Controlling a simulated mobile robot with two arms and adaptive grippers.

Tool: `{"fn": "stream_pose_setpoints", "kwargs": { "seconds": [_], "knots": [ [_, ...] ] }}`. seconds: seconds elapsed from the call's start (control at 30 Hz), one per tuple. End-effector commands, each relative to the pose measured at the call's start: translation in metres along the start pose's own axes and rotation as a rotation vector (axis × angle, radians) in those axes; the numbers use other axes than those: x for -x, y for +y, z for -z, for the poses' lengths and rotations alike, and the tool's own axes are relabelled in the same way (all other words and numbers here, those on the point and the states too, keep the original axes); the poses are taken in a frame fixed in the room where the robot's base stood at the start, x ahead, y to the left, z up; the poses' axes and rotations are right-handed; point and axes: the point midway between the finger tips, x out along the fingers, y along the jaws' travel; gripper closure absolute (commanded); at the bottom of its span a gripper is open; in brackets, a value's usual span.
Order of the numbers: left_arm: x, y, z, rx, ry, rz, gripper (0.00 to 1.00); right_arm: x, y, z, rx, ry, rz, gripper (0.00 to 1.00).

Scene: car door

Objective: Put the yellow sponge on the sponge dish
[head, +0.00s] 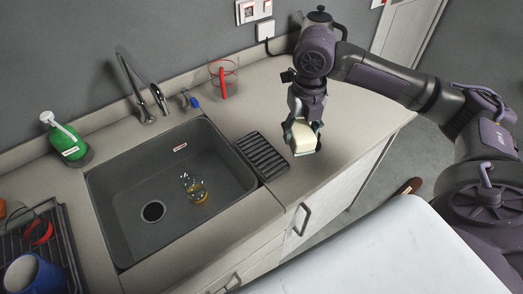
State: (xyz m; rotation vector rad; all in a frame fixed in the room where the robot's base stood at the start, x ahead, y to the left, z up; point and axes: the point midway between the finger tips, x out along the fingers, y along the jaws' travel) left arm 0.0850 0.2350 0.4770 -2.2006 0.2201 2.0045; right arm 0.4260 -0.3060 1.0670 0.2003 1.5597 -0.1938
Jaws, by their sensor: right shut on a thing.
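A pale yellow sponge (302,139) is in my right gripper (304,128), which is shut on it and points down over the counter. The ribbed black sponge dish (262,156) lies on the counter by the right rim of the sink. In the head view the sponge is just right of the dish and apart from it. Nothing lies on the dish. My left gripper is not in view.
The dark sink (125,190) holds a glass (194,190). A faucet (146,98), a green soap bottle (68,142) and a clear container with a red part (223,80) stand behind. A dish rack (65,245) with a blue mug (32,275) is at left. Counter around the dish is clear.

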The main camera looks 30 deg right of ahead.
Motion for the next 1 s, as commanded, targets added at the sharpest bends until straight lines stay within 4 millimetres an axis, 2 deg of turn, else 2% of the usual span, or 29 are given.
{"fn": "stream_pose_setpoints", "kwargs": {
  "seconds": [0.3, 0.47, 0.63, 0.9, 1.0],
  "knots": [
    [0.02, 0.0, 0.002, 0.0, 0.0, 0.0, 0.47, -0.04, 0.055, -0.048, -0.001, 0.003, -0.002, 0.73],
    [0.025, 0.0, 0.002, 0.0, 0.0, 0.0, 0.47, -0.056, 0.072, -0.065, -0.002, 0.002, -0.002, 0.73],
    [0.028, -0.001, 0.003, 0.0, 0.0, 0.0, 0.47, -0.066, 0.078, -0.07, -0.002, 0.002, 0.001, 0.73],
    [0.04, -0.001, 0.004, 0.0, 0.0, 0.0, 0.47, -0.1, 0.077, -0.07, -0.002, 0.001, 0.002, 0.73],
    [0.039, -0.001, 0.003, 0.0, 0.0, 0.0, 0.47, -0.103, 0.077, -0.07, -0.002, -0.001, 0.0, 0.73]
  ]
}}
